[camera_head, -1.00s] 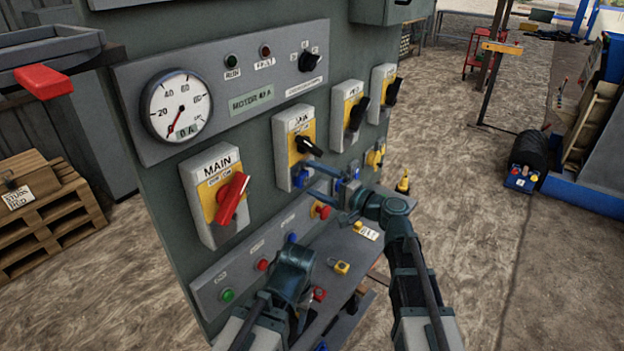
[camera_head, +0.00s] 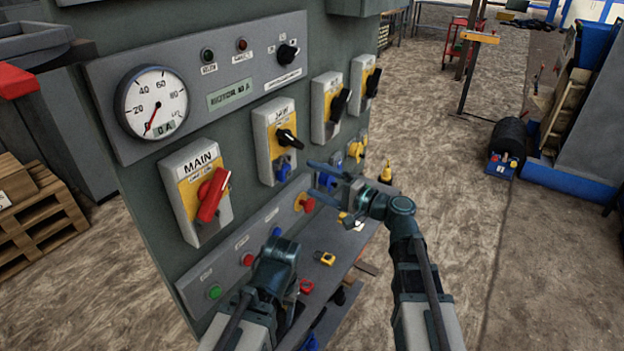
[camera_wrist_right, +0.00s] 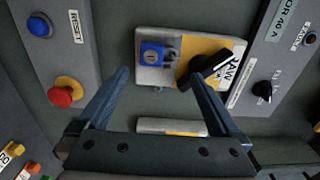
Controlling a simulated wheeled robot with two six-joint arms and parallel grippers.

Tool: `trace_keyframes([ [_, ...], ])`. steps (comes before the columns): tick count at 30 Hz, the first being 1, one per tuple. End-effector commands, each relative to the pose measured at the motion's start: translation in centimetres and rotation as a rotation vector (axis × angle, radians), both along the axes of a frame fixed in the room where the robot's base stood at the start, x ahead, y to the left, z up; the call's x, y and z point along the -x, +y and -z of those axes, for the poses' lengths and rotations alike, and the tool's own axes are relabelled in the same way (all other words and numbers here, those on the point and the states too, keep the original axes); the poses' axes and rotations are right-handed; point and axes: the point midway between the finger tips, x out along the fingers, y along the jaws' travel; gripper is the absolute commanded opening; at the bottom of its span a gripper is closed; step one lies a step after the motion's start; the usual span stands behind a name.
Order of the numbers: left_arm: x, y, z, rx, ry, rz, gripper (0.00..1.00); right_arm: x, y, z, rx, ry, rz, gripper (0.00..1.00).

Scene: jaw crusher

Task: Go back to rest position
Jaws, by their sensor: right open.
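My right gripper (camera_head: 312,179) is open, with its two fingers spread in front of the cabinet, below and right of the JAW isolator (camera_head: 262,140). In the right wrist view the gripper (camera_wrist_right: 158,80) is open with nothing between its fingers. Beyond them, a blue padlock (camera_wrist_right: 151,54) sits at the JAW isolator beside its black handle. My left arm's dark wrist (camera_head: 272,264) is low in front of the button strip; its fingers are hidden.
The grey cabinet carries a MAIN isolator (camera_head: 196,192) with a red handle, a gauge (camera_head: 152,101) and push buttons. A shelf (camera_head: 335,245) below holds a yellow padlock (camera_head: 325,259) and a red one (camera_head: 306,286). Pallets (camera_head: 35,215) stand left. Open floor lies right.

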Motion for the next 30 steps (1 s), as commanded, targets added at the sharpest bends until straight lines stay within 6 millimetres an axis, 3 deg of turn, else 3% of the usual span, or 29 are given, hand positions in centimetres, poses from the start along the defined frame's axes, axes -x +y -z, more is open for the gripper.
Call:
trace_keyframes([
  [8,0.0,0.0,0.0,0.0,0.0,0.0,0.55,0.6,-0.8,0.0,0.0,0.0,0.001,1.0],
  [19,0.0,0.0,0.0,0.0,0.0,0.0,0.55,1.0,-0.4,0.7,0.037,0.005,-0.015,1.0],
  [23,0.0,0.0,0.0,0.0,0.0,0.0,0.55,3.0,0.8,4.2,0.212,0.032,-0.079,1.0],
  [26,0.0,0.0,0.0,0.0,0.0,0.0,0.55,5.4,1.2,8.6,0.427,0.072,-0.155,1.0],
  [30,0.0,0.0,0.0,0.0,0.0,0.0,0.55,9.1,-0.3,14.5,0.743,0.151,-0.262,1.0],
])
